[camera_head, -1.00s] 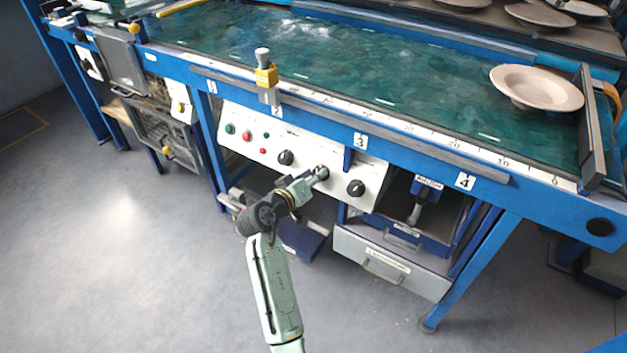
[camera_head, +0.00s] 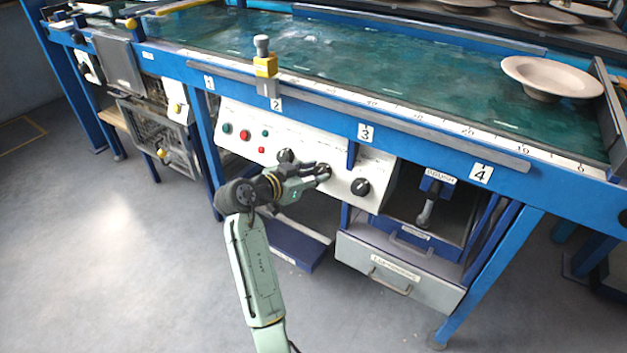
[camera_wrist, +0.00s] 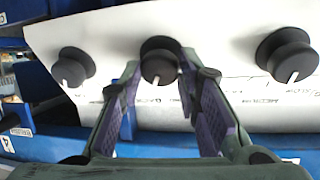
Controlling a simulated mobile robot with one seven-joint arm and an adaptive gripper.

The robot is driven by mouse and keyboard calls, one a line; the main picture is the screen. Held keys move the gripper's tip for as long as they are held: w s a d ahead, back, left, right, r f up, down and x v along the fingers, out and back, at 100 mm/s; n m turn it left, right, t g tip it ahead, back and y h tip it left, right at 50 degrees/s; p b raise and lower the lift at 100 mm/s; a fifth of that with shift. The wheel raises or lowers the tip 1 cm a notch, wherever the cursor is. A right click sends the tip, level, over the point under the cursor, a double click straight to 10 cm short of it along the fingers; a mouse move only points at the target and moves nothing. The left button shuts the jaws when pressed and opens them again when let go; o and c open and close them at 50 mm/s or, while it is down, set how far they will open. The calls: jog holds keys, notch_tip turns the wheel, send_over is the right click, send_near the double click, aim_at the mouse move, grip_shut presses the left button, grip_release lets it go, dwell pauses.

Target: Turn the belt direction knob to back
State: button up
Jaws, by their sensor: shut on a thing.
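The white control panel (camera_head: 345,185) carries a row of black knobs. My gripper (camera_head: 316,173) is at the middle knob (camera_head: 323,168), between the left knob (camera_head: 285,156) and the right knob (camera_head: 360,187). In the wrist view my gripper's fingers (camera_wrist: 161,80) stand on either side of the middle knob (camera_wrist: 160,58) and are shut on it. That knob's white pointer mark is toward the bottom of the wrist picture. The other knobs (camera_wrist: 70,68) (camera_wrist: 285,52) are untouched.
Green and red buttons (camera_head: 245,135) sit left of the knobs. The blue table edge (camera_head: 420,150) overhangs the panel. A grey drawer (camera_head: 395,270) and a handled tool (camera_head: 428,200) are to the right. A bowl (camera_head: 552,78) rests on the belt. The floor in front is clear.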

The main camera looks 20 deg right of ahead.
jog(key=shift+m, duration=0.6)
jog(key=shift+b, duration=0.3)
jog(key=o, duration=1.2)
jog(key=shift+a, duration=0.1)
jog(key=v, duration=1.2)
jog(key=shift+w+r, duration=0.15)
jog(key=shift+r, duration=0.05)
